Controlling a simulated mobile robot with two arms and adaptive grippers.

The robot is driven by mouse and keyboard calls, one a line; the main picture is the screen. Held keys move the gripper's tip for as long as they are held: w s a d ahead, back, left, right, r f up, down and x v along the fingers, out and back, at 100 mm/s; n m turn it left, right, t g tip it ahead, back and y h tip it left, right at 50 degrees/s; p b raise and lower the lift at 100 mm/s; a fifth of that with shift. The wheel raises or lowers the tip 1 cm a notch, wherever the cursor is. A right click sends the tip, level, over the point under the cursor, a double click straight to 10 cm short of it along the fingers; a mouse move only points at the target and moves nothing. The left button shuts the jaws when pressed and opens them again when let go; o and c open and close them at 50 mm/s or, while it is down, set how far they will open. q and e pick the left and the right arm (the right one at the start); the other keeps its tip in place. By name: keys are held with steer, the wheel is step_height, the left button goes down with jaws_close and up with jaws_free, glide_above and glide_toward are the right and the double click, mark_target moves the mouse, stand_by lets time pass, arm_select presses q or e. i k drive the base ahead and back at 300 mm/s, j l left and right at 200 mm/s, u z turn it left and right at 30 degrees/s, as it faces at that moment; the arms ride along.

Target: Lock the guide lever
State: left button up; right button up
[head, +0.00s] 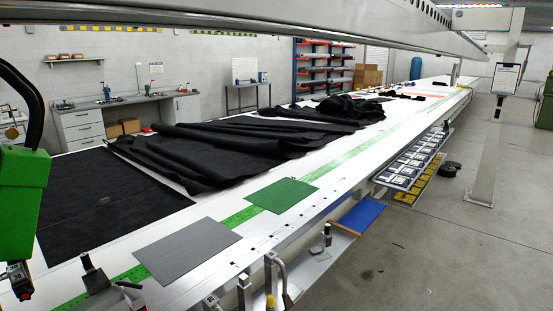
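A dark upright bracket (94,274) stands at the front left of the long white table, at the near end of the green strip. A short black handle (128,285) sticks out to its right and looks like a lever. I cannot tell for sure that it is the guide lever, or whether it is locked. The green welder housing (22,185) is at the left edge, with a small dark and red part (20,282) below it. Neither of my grippers can be made out in the head view.
The white table (330,185) runs far back, bearing black fabric (230,150), a grey sheet (188,248) and a green sheet (282,195). Metal posts (272,275) stand at its front edge. A gantry beam (300,30) crosses above. The floor at right (430,250) is mostly clear.

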mark_target(118, 285)
steer(key=u, duration=1.25)
